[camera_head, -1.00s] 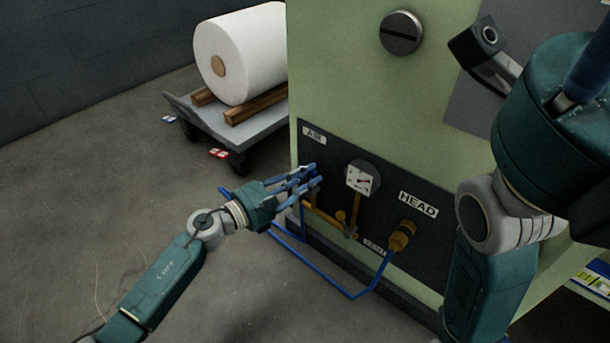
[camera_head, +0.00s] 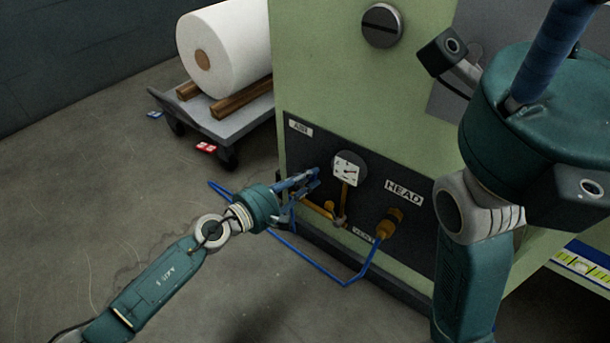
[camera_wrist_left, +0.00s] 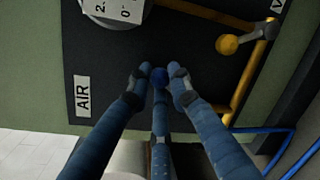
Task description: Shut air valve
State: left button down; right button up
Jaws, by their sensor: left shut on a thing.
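A pressure gauge (camera_head: 348,168) sits close right of the left fingers, with yellow pipes (camera_head: 320,208) below. A brass fitting (camera_head: 390,222) is under the HEAD label (camera_head: 404,192). A blue hose (camera_head: 310,262) runs low along the front. A cart (camera_head: 235,120) carries a white roll (camera_head: 225,50).

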pick_arm(q)
jog(key=shift+a+f, duration=0.1)
jog(key=shift+f, duration=0.1)
jog(key=c, duration=1.6)
grip_release()
jog(key=shift+r, duration=0.1)
jog(key=v, duration=1.2)
